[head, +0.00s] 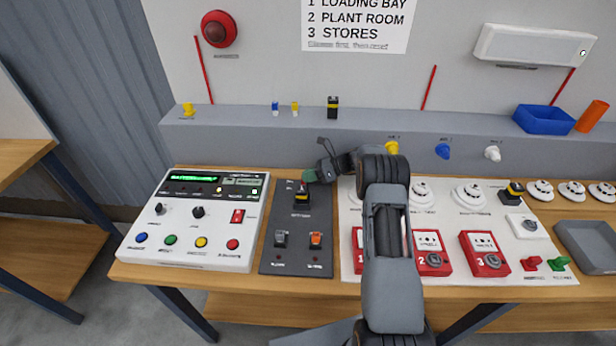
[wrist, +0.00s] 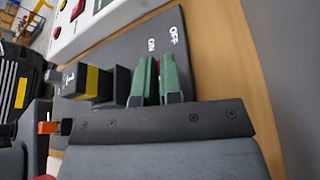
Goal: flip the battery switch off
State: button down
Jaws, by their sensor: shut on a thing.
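The battery switch is on the dark panel (head: 290,262). My gripper (head: 309,176) is at the panel's far end. In the wrist view my gripper's green fingers (wrist: 160,83) are close together, with a thin red sliver, likely the switch lever (wrist: 158,66), showing between them. Most of the switch is hidden by the fingers. White ON and OFF labels are printed on the panel just beyond the fingertips. Which position the lever is in, I cannot tell.
A black-and-yellow block (head: 302,195) stands on the panel close to my gripper. A grey switch (head: 281,239) and an orange switch (head: 315,240) sit nearer the front. A white control box (head: 196,215) is at left; a white board with red call points (head: 430,253) is at right.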

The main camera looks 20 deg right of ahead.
jog(key=c, duration=1.3)
grip_release()
jog(key=shift+r, duration=0.25)
notch_tip(320, 180, up, 2)
jog(key=shift+w+r+b, duration=0.1)
jog(key=shift+r+b, duration=0.05)
jog(key=shift+b, duration=0.55)
jog(key=s+r, duration=0.3)
jog(key=s, duration=0.1)
jog(key=s+r+b, duration=0.1)
jog(key=s+r, duration=0.3)
jog(key=s, duration=0.1)
jog(key=s+r+b, duration=0.1)
jog(key=s+r, duration=0.2)
jog(key=s, duration=0.2)
jog(key=shift+a+r, duration=0.15)
